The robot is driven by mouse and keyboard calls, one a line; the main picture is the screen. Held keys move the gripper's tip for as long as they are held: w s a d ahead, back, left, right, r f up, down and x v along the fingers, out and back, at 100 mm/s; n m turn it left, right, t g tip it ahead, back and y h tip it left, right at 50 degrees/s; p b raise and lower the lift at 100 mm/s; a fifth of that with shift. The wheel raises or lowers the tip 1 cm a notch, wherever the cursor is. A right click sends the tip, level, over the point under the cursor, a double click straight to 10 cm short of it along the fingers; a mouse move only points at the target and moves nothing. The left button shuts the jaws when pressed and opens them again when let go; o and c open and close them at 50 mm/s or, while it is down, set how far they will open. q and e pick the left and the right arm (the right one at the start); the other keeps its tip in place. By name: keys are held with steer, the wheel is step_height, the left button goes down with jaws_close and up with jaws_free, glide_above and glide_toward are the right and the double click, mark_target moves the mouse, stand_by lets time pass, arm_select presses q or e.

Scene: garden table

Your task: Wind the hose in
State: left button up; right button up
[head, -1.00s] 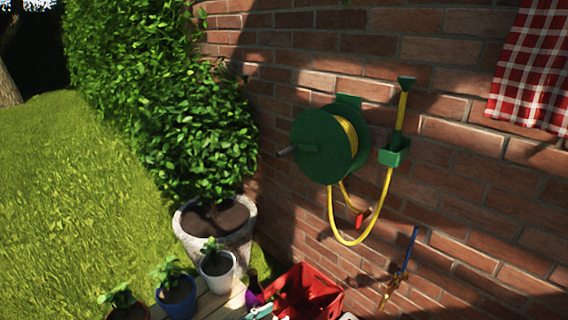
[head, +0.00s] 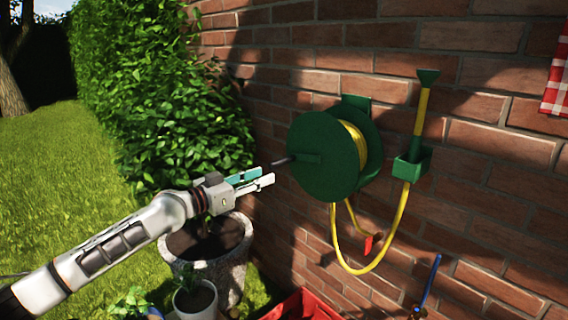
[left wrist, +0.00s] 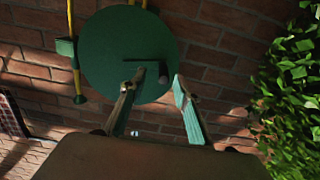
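The green hose reel (head: 318,172) hangs on the brick wall with yellow hose (head: 360,142) wound on it. A hose loop (head: 398,222) hangs below and rises to a green holder (head: 412,166) with an upright sprayer (head: 422,112). The crank handle (head: 282,161) sticks out from the disc's left side. My left gripper (head: 268,178) is open and empty, its fingertips just short of the handle. In the left wrist view the dark handle knob (left wrist: 164,72) shows between and beyond the spread fingertips (left wrist: 160,78). Contact is not visible. My right gripper is not in view.
A red part (head: 370,242) hangs by the hose. Below are a stone planter (head: 235,270), a small white pot (head: 195,300) and a red crate (head: 302,306). A hedge (head: 160,90) stands left. A blue-handled tool (head: 430,282) leans at lower right.

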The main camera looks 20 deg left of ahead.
mark_target(278, 163)
arm_select(q)
steer(key=shift+w+a+r, duration=0.35)
steer(key=shift+w+r, duration=0.25)
steer(key=shift+w, duration=0.05)
steer(key=b+x, duration=0.1)
steer(key=x, duration=0.4)
steer(key=shift+w+d, duration=0.25)
steer(key=shift+x, duration=0.85)
steer(key=shift+r, duration=0.2)
jaws_close()
